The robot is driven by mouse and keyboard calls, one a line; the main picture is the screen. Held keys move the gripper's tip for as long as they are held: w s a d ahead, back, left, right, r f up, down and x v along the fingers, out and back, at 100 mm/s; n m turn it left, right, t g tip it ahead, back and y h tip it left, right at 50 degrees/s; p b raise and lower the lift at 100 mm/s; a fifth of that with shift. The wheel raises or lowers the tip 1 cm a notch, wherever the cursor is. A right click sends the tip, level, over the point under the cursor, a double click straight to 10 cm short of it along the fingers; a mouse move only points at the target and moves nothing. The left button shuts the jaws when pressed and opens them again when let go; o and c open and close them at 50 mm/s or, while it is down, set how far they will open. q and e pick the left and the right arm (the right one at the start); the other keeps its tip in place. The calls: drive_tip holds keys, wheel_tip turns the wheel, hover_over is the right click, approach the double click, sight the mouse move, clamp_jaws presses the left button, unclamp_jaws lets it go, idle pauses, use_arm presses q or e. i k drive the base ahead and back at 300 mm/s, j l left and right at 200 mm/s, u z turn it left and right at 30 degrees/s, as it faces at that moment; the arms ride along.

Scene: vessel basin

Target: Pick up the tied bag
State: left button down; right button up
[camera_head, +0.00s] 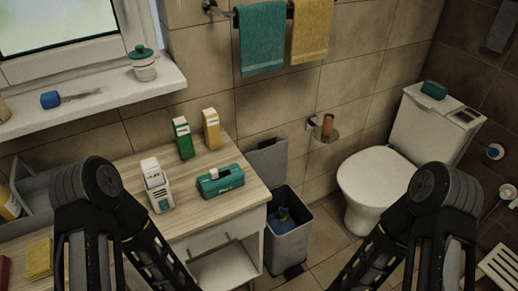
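A small dark blue thing (284,222) lies inside an open grey bin (291,247) on the floor between the cabinet and the toilet. It may be the tied bag, but it is too small and dark to tell, and no knot shows clearly. The bin's lid (267,158) stands up against the wall. My two arms fill the lower left and lower right of the head view. Both run out of the bottom edge, and neither gripper shows.
A wooden-topped cabinet (237,198) stands left of the bin, holding a teal box (222,181), two cartons and a white container (157,186). The white toilet (378,182) stands to the right. Towels hang above. A little tiled floor (326,240) is bare between bin and toilet.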

sight(280, 222)
drive_tip(key=i+l, duration=0.4)
drive_tip(key=l, duration=0.15)
drive_tip(key=i+l, duration=0.8)
drive_tip(key=l, duration=0.25)
drive_tip(key=i+l, duration=0.4)
drive_tip(key=l, duration=0.15)
